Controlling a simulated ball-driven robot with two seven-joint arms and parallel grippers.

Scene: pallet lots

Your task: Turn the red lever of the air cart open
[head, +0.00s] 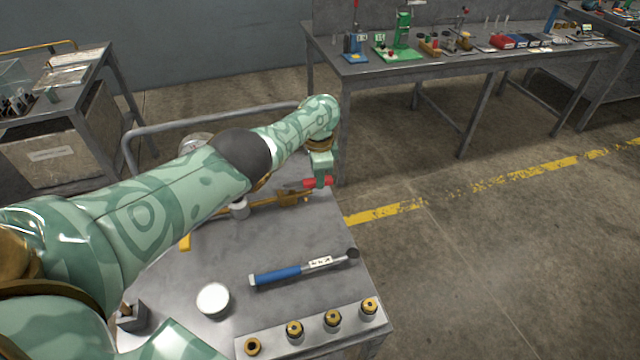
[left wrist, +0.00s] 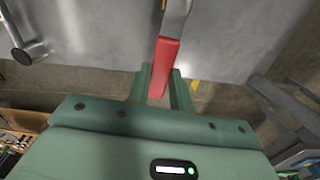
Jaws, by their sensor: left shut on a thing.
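The red lever (head: 318,182) is at the far right part of the cart top, by a brass valve body (head: 287,197) on a brass pipe. In the left wrist view the red lever (left wrist: 164,62) runs down between the two green fingers. My left gripper (head: 321,182) is shut on the lever's red end; it also shows in the left wrist view (left wrist: 160,84). The air cart's grey top (head: 230,262) lies under my left arm, which hides part of the pipe. My right gripper is not in view.
On the cart lie a blue-handled tool (head: 280,274), a white round lid (head: 213,299) and a strip with several brass fittings (head: 315,328). A grey rail (head: 215,115) edges the far side. A bench (head: 470,62) with tools stands beyond open floor.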

